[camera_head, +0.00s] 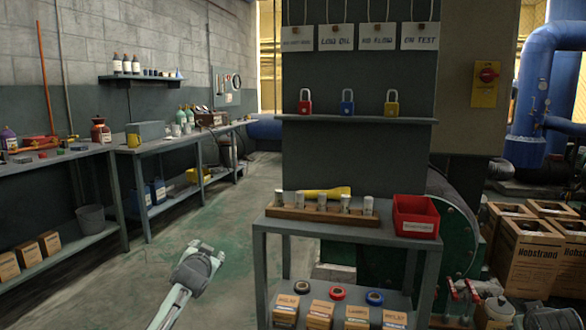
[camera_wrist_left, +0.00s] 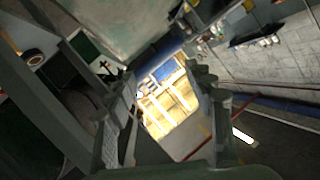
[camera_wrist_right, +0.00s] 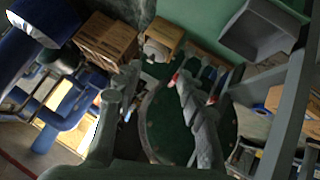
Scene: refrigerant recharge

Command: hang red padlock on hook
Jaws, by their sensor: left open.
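The red padlock (camera_head: 305,104) stands upright on a narrow grey shelf (camera_head: 360,120) on the dark pillar, left of a blue padlock (camera_head: 347,103) and a yellow padlock (camera_head: 391,104). I cannot make out a hook clearly; several white tags (camera_head: 335,37) hang on thin strings above the shelf. My left gripper (camera_head: 208,255) is over the floor, low and left of the pillar, far from the padlock. In the left wrist view its fingers (camera_wrist_left: 165,92) are apart and empty. My right gripper is outside the head view; its fingers (camera_wrist_right: 155,88) are apart and empty in the right wrist view.
A grey cart (camera_head: 350,230) before the pillar carries a wooden rack (camera_head: 322,215) with metal cylinders, a yellow torch (camera_head: 325,193) and a red bin (camera_head: 416,217). Workbenches (camera_head: 170,145) line the left wall. Cardboard boxes (camera_head: 540,258) stand at right. The left floor is clear.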

